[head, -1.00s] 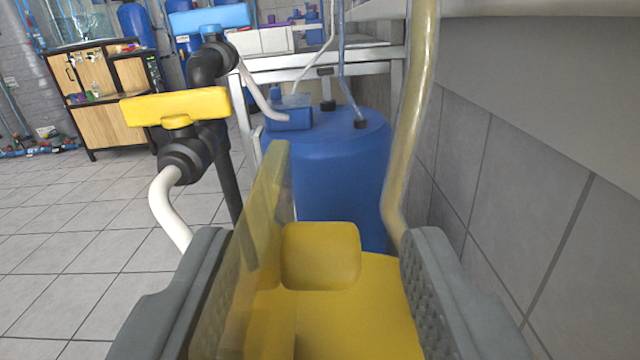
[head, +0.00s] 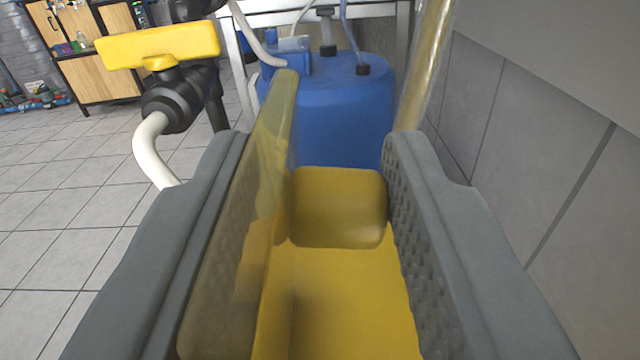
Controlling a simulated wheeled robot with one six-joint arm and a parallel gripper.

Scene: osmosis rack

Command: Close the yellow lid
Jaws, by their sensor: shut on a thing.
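The yellow lid (head: 277,150) is a thin, see-through yellow plate standing upright, edge toward me. It runs along the inner side of the left finger of my gripper (head: 318,150). A solid yellow block (head: 338,205) and a flat yellow surface (head: 345,290) lie to its right, between the fingers. My gripper is shut around these yellow parts, with the lid at the left finger and the block close against the right finger. The lid's lower edge and hinge are hard to make out.
A yellow valve handle (head: 158,46) on black fittings and a white hose (head: 150,150) stand to the left. A blue barrel (head: 335,115) is behind. A yellowish vertical pipe (head: 425,65) and tiled wall (head: 540,160) bound the right. Tiled floor (head: 50,230) is open at left.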

